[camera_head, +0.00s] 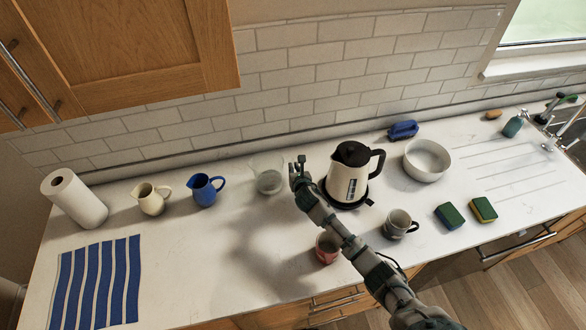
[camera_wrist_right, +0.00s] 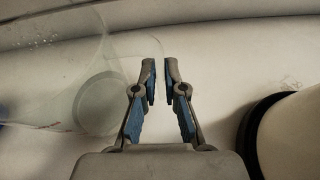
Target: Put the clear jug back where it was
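The clear jug (camera_head: 268,174) is see-through glass and stands upright near the wall, right of the blue jug. Whether its base touches the counter is hard to tell. In the right wrist view the jug (camera_wrist_right: 50,75) fills the left side, and its faint handle reaches to between the fingertips. My right gripper (camera_head: 298,166) is just right of the jug at its handle side. Its fingers (camera_wrist_right: 160,75) are close together with a narrow gap, shut on the handle as far as the faint glass shows. My left gripper is not in view.
The kettle (camera_head: 346,178) stands close right of my right gripper. A blue jug (camera_head: 204,190) and cream jug (camera_head: 151,200) stand left. A red mug (camera_head: 327,248) is near the front beside my arm. The counter (camera_head: 190,260) before the jugs is clear.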

